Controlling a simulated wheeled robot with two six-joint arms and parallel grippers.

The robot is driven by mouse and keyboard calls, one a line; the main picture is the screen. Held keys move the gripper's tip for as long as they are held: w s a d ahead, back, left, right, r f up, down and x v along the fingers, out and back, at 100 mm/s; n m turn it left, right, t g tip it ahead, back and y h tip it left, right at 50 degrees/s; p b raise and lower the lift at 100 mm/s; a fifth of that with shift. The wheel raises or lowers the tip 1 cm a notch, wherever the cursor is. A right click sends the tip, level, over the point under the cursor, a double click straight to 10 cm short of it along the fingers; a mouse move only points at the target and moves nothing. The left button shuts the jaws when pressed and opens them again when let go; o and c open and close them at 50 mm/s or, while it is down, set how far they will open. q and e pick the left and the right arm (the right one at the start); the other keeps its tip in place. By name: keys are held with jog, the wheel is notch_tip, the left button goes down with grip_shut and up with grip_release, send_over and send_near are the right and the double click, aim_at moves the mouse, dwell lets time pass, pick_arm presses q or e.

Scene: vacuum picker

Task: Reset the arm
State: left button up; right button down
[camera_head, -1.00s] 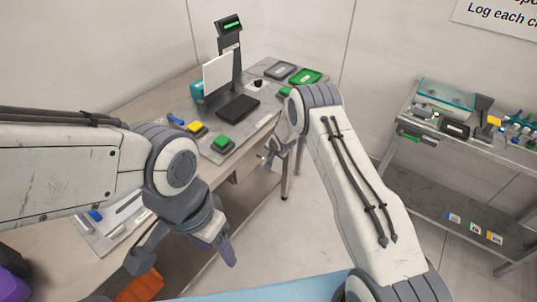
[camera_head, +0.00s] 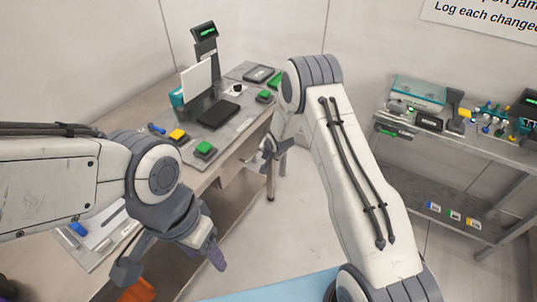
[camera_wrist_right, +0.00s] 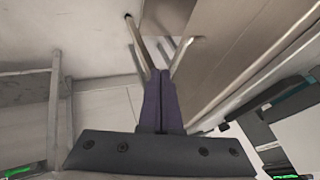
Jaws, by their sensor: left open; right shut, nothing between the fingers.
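My left arm comes in from the left in the head view. Its gripper (camera_head: 217,256) points down in front of the workbench, with one purple finger showing; the gap between its fingers is hard to see from here. My right arm reaches up from the lower right, bent at the top. Its gripper (camera_head: 268,150) hangs near the bench's right edge and is partly hidden by the arm. In the right wrist view the right gripper's two purple fingers (camera_wrist_right: 162,100) are pressed together, with nothing between them.
The workbench (camera_head: 225,150) holds a yellow button (camera_head: 178,135), a green button (camera_head: 204,148) and a screen stand (camera_head: 205,50). A side table (camera_head: 480,140) with small tools and a clear-lidded box (camera_head: 418,92) stands at the right. Floor between them is clear.

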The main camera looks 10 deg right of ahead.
jog(key=s+a+r+n+g, duration=0.2)
jog(key=s+a+r+n, duration=0.3)
jog(key=s+r, duration=0.5)
jog(key=s+a+r+n+g, duration=0.1)
jog(key=s+a+r+n, duration=0.2)
jog(key=s+a+r, duration=0.55)
jog(key=s+d+r+n+g, duration=0.1)
jog(key=s+r+n, duration=0.2)
jog(key=s, duration=0.9)
jog(key=s+d+r+n+g, duration=0.1)
jog(key=s+r+n+g, duration=0.1)
jog(key=s, duration=1)
jog(key=shift+s+d+r+n+g, duration=0.35)
jog(key=shift+r+n, duration=0.25)
jog(key=shift+n, duration=0.4)
jog(key=shift+a, duration=0.1)
